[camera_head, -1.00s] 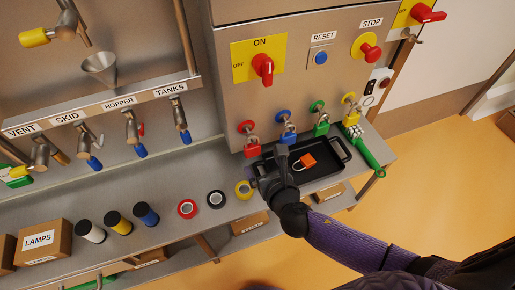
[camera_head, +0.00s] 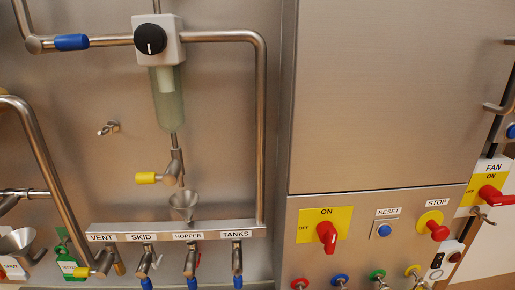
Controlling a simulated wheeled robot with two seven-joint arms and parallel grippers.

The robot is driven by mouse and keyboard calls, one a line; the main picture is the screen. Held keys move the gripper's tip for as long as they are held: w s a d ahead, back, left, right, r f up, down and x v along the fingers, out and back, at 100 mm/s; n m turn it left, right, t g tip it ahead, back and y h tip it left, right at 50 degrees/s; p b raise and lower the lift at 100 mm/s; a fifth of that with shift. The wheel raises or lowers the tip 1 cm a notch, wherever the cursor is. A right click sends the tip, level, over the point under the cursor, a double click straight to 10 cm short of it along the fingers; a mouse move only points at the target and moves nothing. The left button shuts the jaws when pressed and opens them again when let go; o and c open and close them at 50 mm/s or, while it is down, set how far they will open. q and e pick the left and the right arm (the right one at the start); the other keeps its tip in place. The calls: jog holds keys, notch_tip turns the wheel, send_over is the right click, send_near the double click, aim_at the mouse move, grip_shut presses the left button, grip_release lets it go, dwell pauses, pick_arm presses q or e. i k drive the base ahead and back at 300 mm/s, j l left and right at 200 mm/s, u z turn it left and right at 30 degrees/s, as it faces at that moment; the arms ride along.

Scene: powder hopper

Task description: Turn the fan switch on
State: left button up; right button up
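The fan switch (camera_head: 491,196) is a red rotary handle on a yellow plate at the right edge of the head view. The word FAN is on a white label above it, and ON is printed at the top of the plate. Its handle lies roughly sideways, pointing right, not up at ON. Neither of my grippers shows in the head view now, and nothing touches the switch.
Left of it are a red STOP button (camera_head: 437,230), a blue RESET button (camera_head: 384,230) and another red rotary switch (camera_head: 327,236) on a yellow ON/OFF plate. Pipes and a funnel (camera_head: 183,204) are at left.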

aim_at(494, 197)
jog(key=z, duration=1.65)
jog(key=i+l, duration=0.15)
jog(key=l, duration=0.15)
jog(key=i+l, duration=0.15)
jog(key=l, duration=0.2)
jog(key=i+l, duration=0.35)
jog(key=l, duration=0.3)
jog(key=i+l, duration=0.15)
jog(key=l, duration=0.15)
jog(key=u, duration=0.05)
